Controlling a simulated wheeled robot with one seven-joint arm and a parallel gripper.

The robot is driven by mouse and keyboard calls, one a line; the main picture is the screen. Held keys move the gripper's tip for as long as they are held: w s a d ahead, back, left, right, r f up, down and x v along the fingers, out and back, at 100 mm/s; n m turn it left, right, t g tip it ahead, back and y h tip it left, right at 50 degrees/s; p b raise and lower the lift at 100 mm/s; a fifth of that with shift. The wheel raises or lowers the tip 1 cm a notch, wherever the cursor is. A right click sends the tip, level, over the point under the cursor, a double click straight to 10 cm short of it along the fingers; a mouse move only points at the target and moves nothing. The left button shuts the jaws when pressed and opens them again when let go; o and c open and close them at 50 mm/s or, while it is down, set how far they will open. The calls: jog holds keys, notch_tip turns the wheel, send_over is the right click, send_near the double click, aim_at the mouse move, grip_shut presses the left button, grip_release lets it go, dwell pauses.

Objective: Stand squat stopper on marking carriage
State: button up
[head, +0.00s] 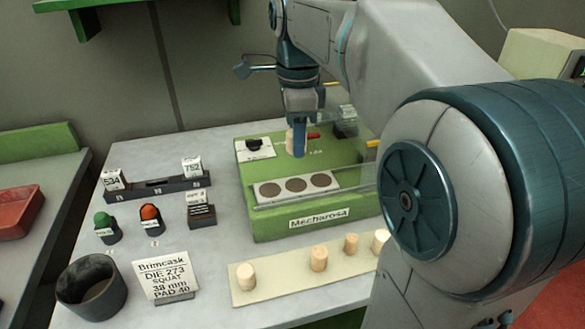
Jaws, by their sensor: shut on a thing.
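My gripper (296,148) is shut on a pale cork stopper (289,139), which shows beside the blue finger. It is above the top of the green machine labelled Mecharosa (262,222). The finger hides part of the stopper, and I cannot tell whether its base touches anything. A pale plate with three brown round spots (265,201) lies at the front of the machine, nearer than the gripper. I cannot tell for certain which part is the marking carriage. A card (166,278) reads Brimcask, DIE 273, SQUAT, 38 mm, PAD 40.
Several cork stoppers (319,260) stand on a cream board (282,285) in front. Blocks marked 534 (113,179) and 752 (192,167) sit on a dark rack. Green-topped (102,219) and orange-topped (150,213) tools stand left, near a dark cup (72,272). A clear panel edges the machine.

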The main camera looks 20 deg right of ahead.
aim_at(297, 185)
notch_tip(297, 185, down, 8)
jog(key=shift+f+b, duration=0.2)
jog(key=shift+b, duration=0.55)
jog(key=shift+f, duration=0.1)
jog(key=o, duration=0.9)
jog(key=shift+o, duration=0.2)
notch_tip(297, 185, up, 12)
jog(key=p, duration=0.2)
jog(key=shift+p, duration=0.3)
